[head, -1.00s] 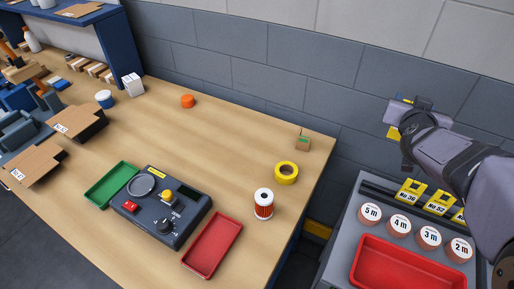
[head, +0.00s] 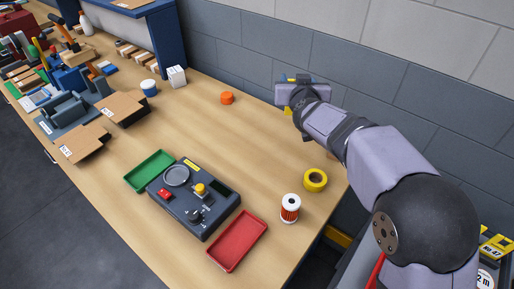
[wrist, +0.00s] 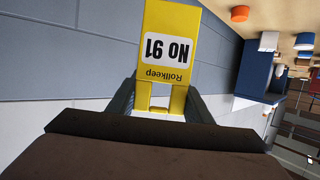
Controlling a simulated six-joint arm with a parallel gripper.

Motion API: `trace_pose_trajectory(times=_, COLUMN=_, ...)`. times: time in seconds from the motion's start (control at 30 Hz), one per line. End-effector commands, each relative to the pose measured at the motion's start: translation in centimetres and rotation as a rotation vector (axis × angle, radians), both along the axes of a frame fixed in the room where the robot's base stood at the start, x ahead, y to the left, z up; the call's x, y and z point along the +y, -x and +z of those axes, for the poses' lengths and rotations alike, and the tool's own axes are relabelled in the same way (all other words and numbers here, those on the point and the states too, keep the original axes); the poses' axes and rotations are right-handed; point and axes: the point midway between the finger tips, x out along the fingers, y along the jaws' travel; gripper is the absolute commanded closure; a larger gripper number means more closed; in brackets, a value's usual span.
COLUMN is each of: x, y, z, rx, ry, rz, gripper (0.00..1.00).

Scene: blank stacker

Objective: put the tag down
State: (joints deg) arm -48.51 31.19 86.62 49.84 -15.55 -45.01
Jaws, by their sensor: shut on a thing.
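The yellow tag (wrist: 165,75) has a white label reading "NO 91" and the word "Rollkeep"; its print is upside down in the wrist view. My gripper (wrist: 160,100) is shut on the tag's end, with one dark finger on each side. In the head view, my gripper (head: 289,104) is at the far right of the bench near the grey wall. The tag appears held above the surface, apart from the bench.
The wooden bench (head: 240,130) has free room in its middle. Near its right side are a yellow tape roll (head: 315,180), a red-and-white spool (head: 290,209), a red tray (head: 237,241), a control box (head: 215,210) and a green tray (head: 150,171). An orange disc (head: 227,98) sits farther back.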

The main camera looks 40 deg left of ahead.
Motion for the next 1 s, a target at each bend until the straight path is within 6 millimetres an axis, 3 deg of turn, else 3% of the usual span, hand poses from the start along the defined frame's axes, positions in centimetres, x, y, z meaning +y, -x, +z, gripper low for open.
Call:
trace_pose_trajectory(times=0.03, x=2.1, y=1.3, z=0.0, rx=0.0, ry=0.001, rz=0.035, gripper=0.76)
trace_pose_trajectory(times=0.1, x=4.2, y=2.7, z=-0.1, rx=0.0, ry=0.001, rz=0.068, gripper=0.76)
trace_pose_trajectory(times=0.4, x=9.7, y=7.0, z=-0.5, rx=-0.002, ry=-0.001, rz=0.162, gripper=0.76)
trace_pose_trajectory(times=0.8, x=9.4, y=6.8, z=-4.7, rx=-0.001, ry=0.001, rz=0.157, gripper=0.76)
trace_pose_trajectory(times=1.0, x=9.4, y=6.8, z=-5.5, rx=-0.002, ry=-0.001, rz=0.157, gripper=0.76)
